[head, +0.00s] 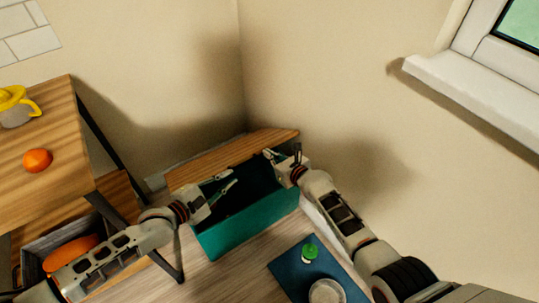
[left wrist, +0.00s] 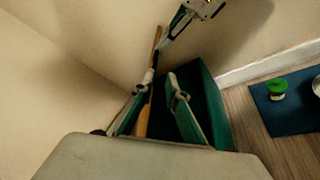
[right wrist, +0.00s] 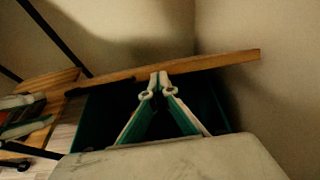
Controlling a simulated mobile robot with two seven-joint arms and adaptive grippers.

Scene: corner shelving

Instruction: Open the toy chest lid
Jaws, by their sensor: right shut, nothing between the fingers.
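The teal toy chest (head: 250,232) stands in the corner, its dark inside showing. Its wooden lid (head: 225,155) is raised along the back; it shows as a slanted wooden strip in the right wrist view (right wrist: 215,62) and nearly edge-on in the left wrist view (left wrist: 144,115). My right gripper (head: 283,154) is shut and empty at the chest's right back, its tips (right wrist: 159,74) at the lid's edge in the picture; contact is unclear. My left gripper (head: 228,182) is open and empty over the chest's left part; its fingers (left wrist: 161,82) are apart.
A wooden table (head: 60,150) with an orange and a yellow-topped juicer stands at the left. Below it is a grey box (head: 38,252) with an orange thing inside. A blue mat (head: 287,268) with a green-topped shaker and a pale round dish lies in front. Walls close off the back and right.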

